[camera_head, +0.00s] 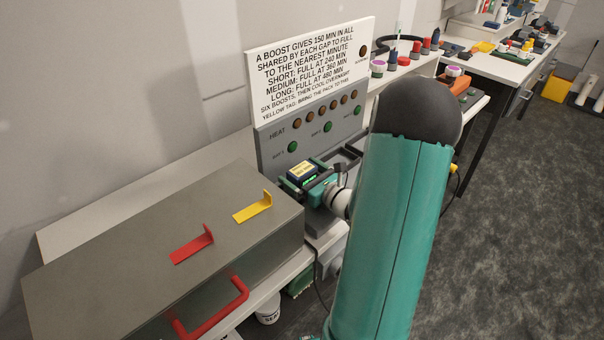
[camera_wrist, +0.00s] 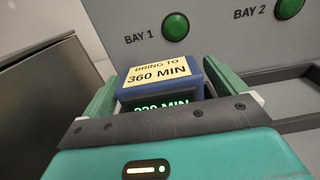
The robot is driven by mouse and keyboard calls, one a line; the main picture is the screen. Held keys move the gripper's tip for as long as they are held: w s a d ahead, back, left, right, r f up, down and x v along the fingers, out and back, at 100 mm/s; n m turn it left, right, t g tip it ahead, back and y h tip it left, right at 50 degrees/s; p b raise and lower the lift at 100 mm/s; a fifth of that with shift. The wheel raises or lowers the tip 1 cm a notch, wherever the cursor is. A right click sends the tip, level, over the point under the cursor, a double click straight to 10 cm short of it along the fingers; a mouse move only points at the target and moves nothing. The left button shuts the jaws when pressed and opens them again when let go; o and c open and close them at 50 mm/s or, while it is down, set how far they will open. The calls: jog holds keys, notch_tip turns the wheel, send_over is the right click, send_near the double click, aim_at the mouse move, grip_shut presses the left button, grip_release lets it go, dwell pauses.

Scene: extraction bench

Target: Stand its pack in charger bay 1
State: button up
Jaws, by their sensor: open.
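The pack (camera_head: 301,172) is a blue block with a yellow label, which reads "BRING TO 360 MIN" in the wrist view (camera_wrist: 160,73). A green lit display on its near face is partly hidden by my gripper and seems to read 220 or 230 MIN. The pack is upright at the charger, below the "BAY 1" sign and its green button (camera_wrist: 175,26). My gripper (camera_wrist: 165,85) is open, with one green finger on each side of the pack. I cannot tell whether the fingers touch it. The charger (camera_head: 314,130) has a grey panel with bay 1 on the left and bay 2 on the right.
A grey metal box (camera_head: 160,240) with a red handle (camera_head: 215,308) and red and yellow tabs stands close on the left. A white sign (camera_head: 310,70) about boosts rises above the charger panel. The bay 2 side (camera_head: 346,160) looks empty. A further bench stands behind right.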

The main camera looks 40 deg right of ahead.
jog(key=s, duration=1.1)
jog(key=shift+s+d, duration=0.2)
jog(key=shift+s, duration=0.3)
jog(key=shift+r, duration=0.1)
dwell(0.6)
